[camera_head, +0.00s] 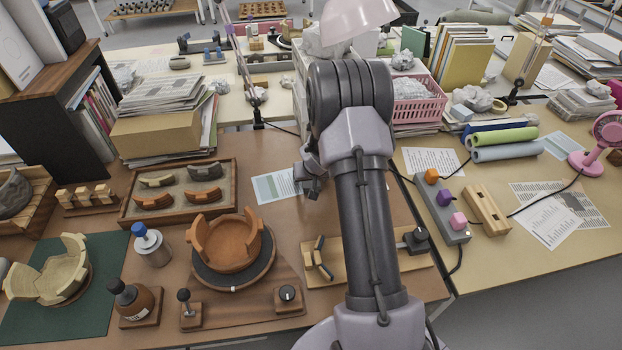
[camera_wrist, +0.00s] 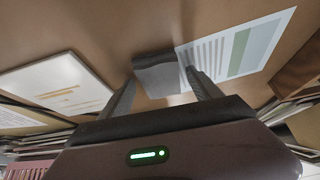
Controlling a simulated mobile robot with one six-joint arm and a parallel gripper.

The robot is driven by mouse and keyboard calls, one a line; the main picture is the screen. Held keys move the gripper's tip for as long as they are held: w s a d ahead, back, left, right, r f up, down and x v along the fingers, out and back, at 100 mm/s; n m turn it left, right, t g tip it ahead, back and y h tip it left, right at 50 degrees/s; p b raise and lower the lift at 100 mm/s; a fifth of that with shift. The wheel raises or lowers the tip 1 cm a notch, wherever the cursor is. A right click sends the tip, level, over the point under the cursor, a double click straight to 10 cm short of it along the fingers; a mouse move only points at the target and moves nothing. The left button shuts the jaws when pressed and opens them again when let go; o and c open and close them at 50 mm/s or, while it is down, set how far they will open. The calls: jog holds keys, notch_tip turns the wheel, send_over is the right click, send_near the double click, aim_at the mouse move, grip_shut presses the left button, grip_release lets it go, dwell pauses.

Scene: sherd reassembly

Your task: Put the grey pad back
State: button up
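In the head view my gripper (camera_head: 311,182) is beside the arm, over the brown table near a printed sheet (camera_head: 278,186). The pad cannot be made out clearly there, and its height above the table is hard to judge.
A brown bowl (camera_head: 230,244) with raised sherds stands on a round turntable. A sherd tray (camera_head: 180,215), a glue bottle (camera_head: 130,296) and a wooden tool board (camera_head: 310,276) are nearby. A power strip (camera_head: 442,214) and slotted wooden block (camera_head: 486,211) lie right.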

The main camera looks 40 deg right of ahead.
jog(key=shift+r+p, duration=0.3)
jog(key=shift+r, duration=0.05)
jog(key=s+a+r+p, duration=0.1)
jog(key=s+a+r, duration=0.35)
jog(key=r, duration=0.45)
jog(key=s+a+r+p, duration=0.25)
jog(key=a+r, duration=0.25)
jog(key=r, duration=0.4)
jog(key=s+a+r, duration=0.5)
jog(key=r, duration=0.4)
jog(key=s+a+r+y, duration=0.2)
jog(key=s+a+r, duration=0.1)
jog(key=s+a, duration=0.5)
jog(key=s+a+r+y, duration=0.2)
jog(key=s+a+r, duration=0.2)
jog(key=s+a, duration=0.4)
jog(key=shift+s+r+n+y, duration=0.2)
jog(key=shift+s+n+y, duration=0.15)
jog(key=shift+s, duration=0.35)
jog(key=shift+a, duration=0.15)
